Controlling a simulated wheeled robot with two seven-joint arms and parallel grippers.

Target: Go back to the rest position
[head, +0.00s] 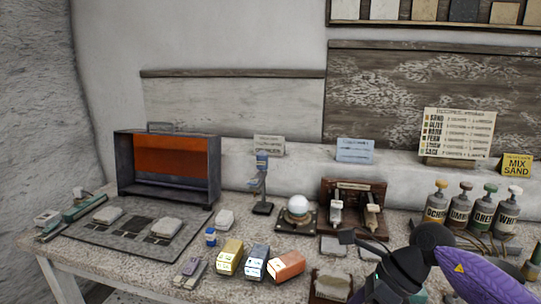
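A white plaster sphere (299,204) sits on a dark square base on the table. My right gripper (352,262) comes in from the lower right on a purple and black arm. It is dark, over the front right part of the table, to the right of and nearer than the sphere. I see nothing clearly held in it, and its fingers are too unclear to tell open from shut. My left gripper is not in view.
The speckled table (120,262) is crowded. An orange-fronted box (170,157) stands at the back left. Yellow, blue and orange blocks (257,262) lie at the front. A wooden rack (353,190) and labelled bottles (460,204) stand to the right.

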